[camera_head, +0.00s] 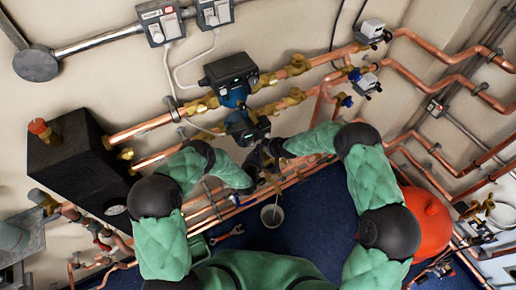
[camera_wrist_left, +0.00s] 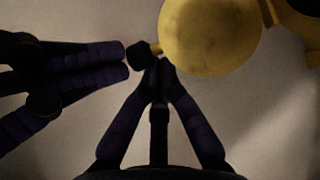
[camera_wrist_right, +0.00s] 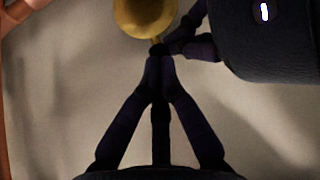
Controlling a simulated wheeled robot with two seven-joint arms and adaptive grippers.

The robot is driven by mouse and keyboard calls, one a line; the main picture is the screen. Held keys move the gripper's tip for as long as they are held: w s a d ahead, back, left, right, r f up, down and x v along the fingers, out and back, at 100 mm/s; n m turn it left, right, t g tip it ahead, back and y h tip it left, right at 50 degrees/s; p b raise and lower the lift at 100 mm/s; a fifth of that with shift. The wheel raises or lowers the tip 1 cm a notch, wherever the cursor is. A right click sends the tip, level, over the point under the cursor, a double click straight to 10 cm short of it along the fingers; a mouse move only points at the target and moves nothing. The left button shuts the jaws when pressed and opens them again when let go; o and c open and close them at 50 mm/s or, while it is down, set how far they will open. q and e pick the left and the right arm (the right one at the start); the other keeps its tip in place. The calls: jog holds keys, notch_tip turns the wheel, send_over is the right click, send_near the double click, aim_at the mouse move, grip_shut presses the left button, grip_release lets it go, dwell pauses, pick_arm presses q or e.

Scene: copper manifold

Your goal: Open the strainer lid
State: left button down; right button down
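The brass strainer body shows as a round yellow form (camera_wrist_left: 210,36) at the top of the left wrist view, and also in the right wrist view (camera_wrist_right: 146,14). A small black knob (camera_wrist_left: 139,54) sticks out from it on a short brass stem. My left gripper (camera_wrist_left: 158,66) has its fingertips together just beside the stem and knob. My right gripper (camera_wrist_right: 160,58) has its fingertips together just below the knob, close to or touching it. I see nothing clearly between either pair of tips. In the head view both hands are close together below the pump, hiding most of the strainer.
A blue pump (camera_head: 234,92) with a dark head stands just above the hands. Copper pipes (camera_head: 150,124) run along the wall on both sides. A black box (camera_head: 78,162) is on the left, a red tank (camera_head: 428,220) on the right.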

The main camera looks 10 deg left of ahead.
pick_arm(q)
jog(key=shift+s+d+f, duration=0.1)
jog(key=shift+d, duration=0.05)
pick_arm(e)
jog(key=c, duration=1.1)
grip_release()
